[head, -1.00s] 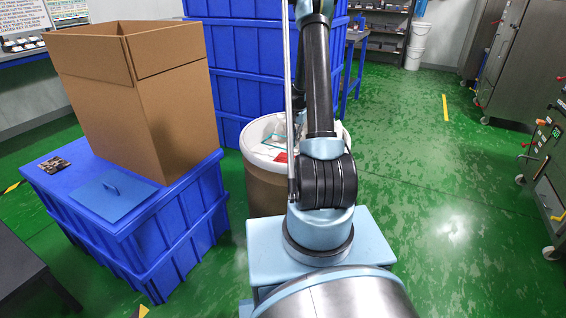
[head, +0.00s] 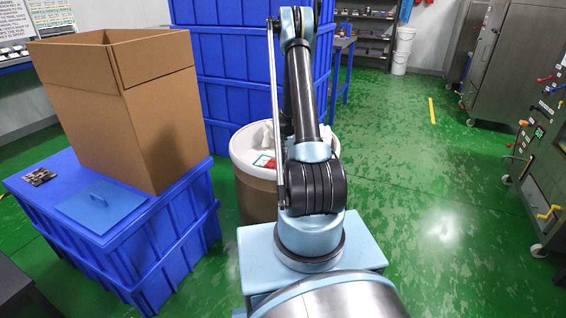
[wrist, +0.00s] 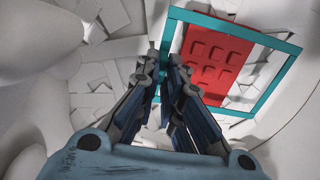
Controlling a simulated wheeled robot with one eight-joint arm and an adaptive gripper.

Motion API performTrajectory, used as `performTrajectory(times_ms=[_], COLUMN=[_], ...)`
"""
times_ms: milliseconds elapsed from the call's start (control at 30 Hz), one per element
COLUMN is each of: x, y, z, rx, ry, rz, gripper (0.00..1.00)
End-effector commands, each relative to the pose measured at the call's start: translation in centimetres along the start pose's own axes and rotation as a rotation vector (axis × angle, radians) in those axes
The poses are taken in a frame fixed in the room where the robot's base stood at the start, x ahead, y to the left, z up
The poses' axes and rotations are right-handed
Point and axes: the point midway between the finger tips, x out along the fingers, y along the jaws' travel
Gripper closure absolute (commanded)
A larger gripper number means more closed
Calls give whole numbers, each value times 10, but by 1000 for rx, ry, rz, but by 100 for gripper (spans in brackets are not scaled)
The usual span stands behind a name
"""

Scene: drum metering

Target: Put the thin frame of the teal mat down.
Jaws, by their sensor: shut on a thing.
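My gripper (wrist: 166,80) is shut on the left side of a thin teal frame (wrist: 280,88) in the wrist view. The frame is an open four-sided outline, tilted in the picture. A red panel with raised squares (wrist: 212,55) shows through its opening; I cannot tell whether the frame touches it. Both are inside the drum, over white scraps. In the head view the brown drum with a white rim (head: 252,200) stands behind my arm, and a bit of red panel (head: 263,161) shows in its mouth. My gripper is hidden there by my arm.
White bulging bags (wrist: 35,50) and loose pale pieces (wrist: 95,95) crowd the drum's inside. Green floor is clear at right.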

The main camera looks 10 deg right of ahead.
Motion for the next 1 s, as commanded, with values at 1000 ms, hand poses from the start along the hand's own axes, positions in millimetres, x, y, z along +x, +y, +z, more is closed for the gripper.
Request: performTrajectory(times_ms=[1000], x=[-31], y=[0], z=[1], rx=[-1], ry=[0], rz=[0], gripper=[72])
